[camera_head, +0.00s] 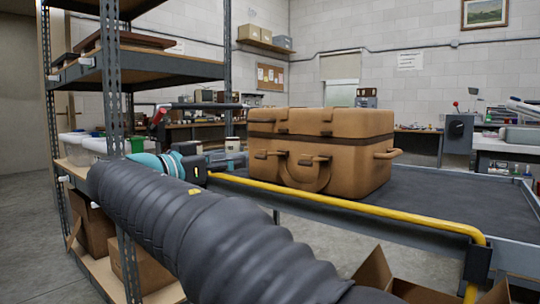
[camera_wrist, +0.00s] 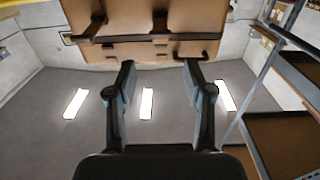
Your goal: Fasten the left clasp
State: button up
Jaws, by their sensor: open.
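A tan case (camera_head: 345,125) stands upright on the dark top of a cart or table in the head view, with its lid down. Small brown clasp parts show on its front, the left one (camera_head: 261,155) near its left edge. I cannot tell whether the clasps are fastened. A curved handle hangs below them. My gripper (camera_head: 208,163) is left of the case, apart from it, and partly hidden by my arm. In the wrist view my gripper (camera_wrist: 159,75) is open and empty, with the case (camera_wrist: 130,50) beyond its fingertips at the top.
A yellow rail (camera_head: 340,200) runs along the front of the dark table top (camera_head: 430,195). A metal shelf unit (camera_head: 110,130) with boxes stands close on the left. Open cardboard boxes (camera_head: 375,272) sit below the rail. The table top right of the case is mostly clear.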

aim_at(261, 155)
jog(key=x, duration=1.3)
jog(key=shift+w+d+f, duration=0.1)
jog(key=shift+w+d, duration=0.05)
jog(key=shift+w, duration=0.2)
